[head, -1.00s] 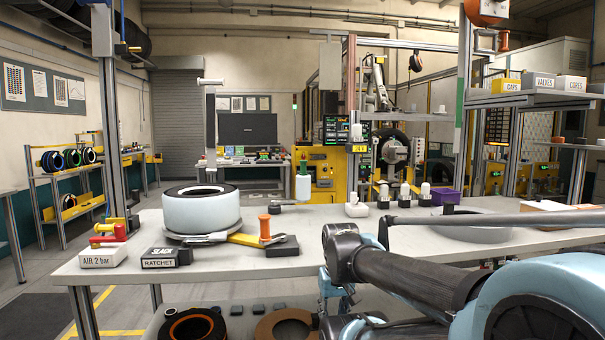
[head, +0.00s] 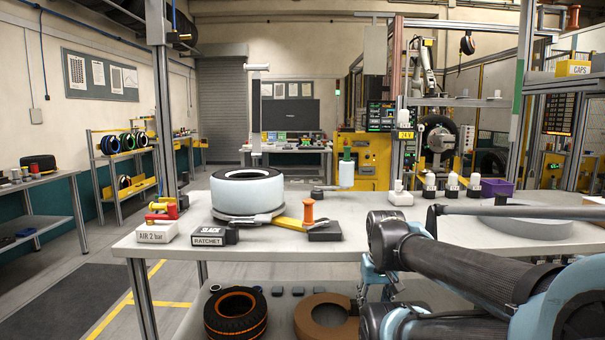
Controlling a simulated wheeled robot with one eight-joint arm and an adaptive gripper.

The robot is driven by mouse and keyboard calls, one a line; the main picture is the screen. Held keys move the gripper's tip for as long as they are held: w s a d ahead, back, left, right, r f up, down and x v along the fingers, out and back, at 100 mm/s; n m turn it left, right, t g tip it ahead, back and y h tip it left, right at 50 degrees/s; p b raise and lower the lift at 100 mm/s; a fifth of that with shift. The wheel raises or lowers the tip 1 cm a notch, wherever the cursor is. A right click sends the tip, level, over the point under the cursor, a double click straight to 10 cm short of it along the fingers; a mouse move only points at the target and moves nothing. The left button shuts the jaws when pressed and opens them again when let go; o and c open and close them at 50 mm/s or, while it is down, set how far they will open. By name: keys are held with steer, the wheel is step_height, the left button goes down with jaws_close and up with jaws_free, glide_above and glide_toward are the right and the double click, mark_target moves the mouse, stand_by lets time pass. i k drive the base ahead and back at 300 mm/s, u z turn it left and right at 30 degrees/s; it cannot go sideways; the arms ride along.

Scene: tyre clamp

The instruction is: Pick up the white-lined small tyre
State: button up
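I cannot clearly make out a small tyre with a white lining. Several small tyres with coloured linings, green and blue among them, stand on the upper level of the yellow rack (head: 91,158) at the left. Another small dark tyre (head: 124,182) sits on its lower level; its lining is too small to tell. An orange-lined tyre (head: 235,314) lies on the shelf under the bench. A larger black tyre (head: 247,190) with a pale band around it lies on the bench. My arm is folded at the lower right; my gripper's fingers do not show.
The grey workbench (head: 390,215) crosses the middle. On it stand an AIR 2 bar box (head: 157,233), a RATCHET block (head: 208,236), an orange-knobbed tool (head: 308,212) and a purple bin (head: 497,187). A side table (head: 40,178) stands at the left. The floor between is clear.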

mark_target(250, 190)
steer(key=u, duration=0.05)
steer(key=k, duration=1.6)
steer(key=u, duration=0.55)
steer(key=i, duration=1.4)
